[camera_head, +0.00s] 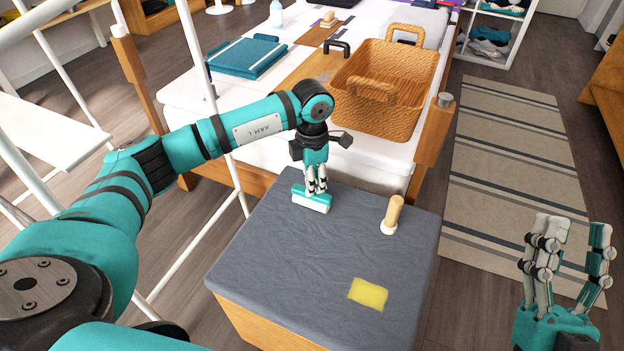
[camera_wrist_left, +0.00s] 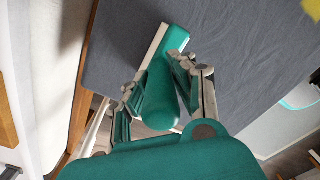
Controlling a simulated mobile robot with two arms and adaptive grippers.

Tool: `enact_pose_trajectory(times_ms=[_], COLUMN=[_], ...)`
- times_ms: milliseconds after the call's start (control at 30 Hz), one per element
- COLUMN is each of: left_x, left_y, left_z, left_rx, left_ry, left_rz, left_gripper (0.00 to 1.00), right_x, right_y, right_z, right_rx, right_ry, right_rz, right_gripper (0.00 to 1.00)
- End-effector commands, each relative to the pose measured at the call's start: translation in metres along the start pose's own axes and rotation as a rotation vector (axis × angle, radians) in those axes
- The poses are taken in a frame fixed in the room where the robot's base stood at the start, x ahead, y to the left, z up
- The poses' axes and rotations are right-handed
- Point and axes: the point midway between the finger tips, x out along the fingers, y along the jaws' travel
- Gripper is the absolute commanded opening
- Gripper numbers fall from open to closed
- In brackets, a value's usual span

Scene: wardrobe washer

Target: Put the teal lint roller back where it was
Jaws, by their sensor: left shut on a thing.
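The teal lint roller (camera_head: 311,200) is at the back left part of the grey-topped stand (camera_head: 290,250). Its roller end is teal and white and points down. My left gripper (camera_head: 316,188) is shut on its handle from above. In the left wrist view the teal handle (camera_wrist_left: 158,98) lies between the two fingers, with the long teal and white head (camera_wrist_left: 166,48) beyond them. I cannot tell whether the head touches the grey top. My right gripper (camera_head: 570,245) is open and empty at the lower right, beyond the stand's right side.
A wooden-handled tool with a pale base (camera_head: 393,213) stands on the grey top, right of the roller. A yellow square (camera_head: 368,293) lies nearer. Behind is a white bed or table (camera_head: 190,90) with a wicker basket (camera_head: 385,85) and a teal folder (camera_head: 248,57). White poles rise at left.

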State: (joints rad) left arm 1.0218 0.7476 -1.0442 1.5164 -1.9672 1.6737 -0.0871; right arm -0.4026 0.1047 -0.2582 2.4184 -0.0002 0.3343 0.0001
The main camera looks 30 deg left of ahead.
Motion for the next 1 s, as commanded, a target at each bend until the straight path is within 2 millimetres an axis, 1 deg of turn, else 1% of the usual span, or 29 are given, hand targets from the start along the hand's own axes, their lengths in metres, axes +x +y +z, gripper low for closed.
enact_pose_trajectory(times_ms=[33,200,567,667,800,1000], left_x=[0.001,0.001,-0.003,-0.012,-0.033,-0.067], left_y=[0.000,0.000,0.000,0.000,0.001,0.001], left_z=[0.000,0.000,0.000,0.000,0.000,0.000], left_rx=[0.000,0.000,0.000,0.000,0.000,0.000], left_ry=[0.000,0.000,0.000,-0.001,-0.002,-0.002], left_rz=[0.000,0.000,0.000,0.001,0.003,0.002], left_gripper=[0.26,0.48,0.48,0.48,0.48,0.48], right_x=[0.000,0.000,0.001,0.001,-0.002,-0.018], right_y=[0.000,0.000,0.000,0.001,0.005,0.011], right_z=[-0.001,-0.001,0.001,0.014,0.038,0.077], right_rx=[0.001,0.000,0.000,-0.002,-0.009,-0.019], right_ry=[0.007,0.004,-0.008,-0.087,-0.235,-0.486], right_rz=[0.000,0.000,0.000,0.004,0.010,0.022], right_gripper=[0.40,0.40,0.40,0.40,0.40,0.40])
